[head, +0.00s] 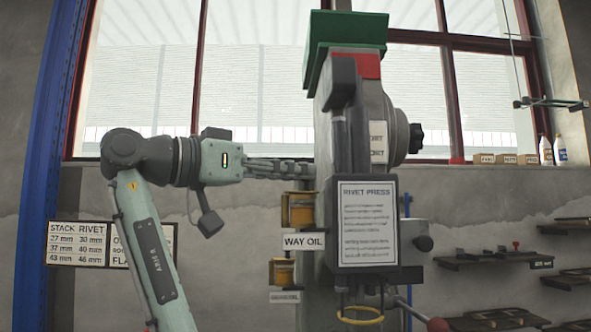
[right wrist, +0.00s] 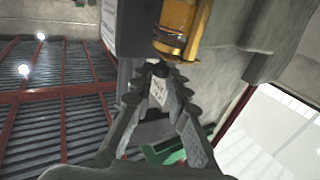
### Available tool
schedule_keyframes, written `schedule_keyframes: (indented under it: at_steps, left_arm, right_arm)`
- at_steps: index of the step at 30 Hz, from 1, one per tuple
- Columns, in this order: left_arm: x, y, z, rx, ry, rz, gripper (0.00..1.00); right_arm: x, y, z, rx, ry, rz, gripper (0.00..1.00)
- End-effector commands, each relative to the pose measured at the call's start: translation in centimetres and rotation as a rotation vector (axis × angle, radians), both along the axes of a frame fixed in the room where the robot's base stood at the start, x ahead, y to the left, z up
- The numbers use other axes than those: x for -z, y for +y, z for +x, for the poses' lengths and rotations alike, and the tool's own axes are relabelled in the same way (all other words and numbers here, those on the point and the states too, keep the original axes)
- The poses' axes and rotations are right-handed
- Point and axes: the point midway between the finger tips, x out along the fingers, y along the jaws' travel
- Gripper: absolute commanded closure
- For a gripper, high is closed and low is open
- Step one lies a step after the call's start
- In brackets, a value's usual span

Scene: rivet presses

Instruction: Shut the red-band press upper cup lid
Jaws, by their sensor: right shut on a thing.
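The red-band press (head: 355,120) stands right of centre in the head view, with a red band (head: 369,65) below its green top. Its amber upper cup (head: 301,212) is on its left side above the WAY OIL label, and shows in the right wrist view (right wrist: 184,28). My right gripper (head: 306,172) reaches in from the left just above that cup. In the right wrist view its fingertips (right wrist: 160,70) close at the cup's lid end, on a small dark piece that looks like the upper cup lid (right wrist: 157,67). The lid's angle is unclear. My left gripper is not in view.
A lower amber cup (head: 283,272) hangs below the upper one. The RIVET PRESS sign (head: 367,223) and a yellow ring (head: 361,314) are on the press front. Wall shelves (head: 490,260) stand at the right.

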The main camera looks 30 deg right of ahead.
Motion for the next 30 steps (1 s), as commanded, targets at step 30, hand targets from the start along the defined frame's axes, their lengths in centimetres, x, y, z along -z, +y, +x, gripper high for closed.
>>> schedule_keyframes:
  at_steps: [30]
  left_arm:
    - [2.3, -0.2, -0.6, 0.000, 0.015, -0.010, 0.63]
  right_arm:
    - [-0.1, 0.3, 0.0, 0.163, -0.001, -0.001, 0.65]
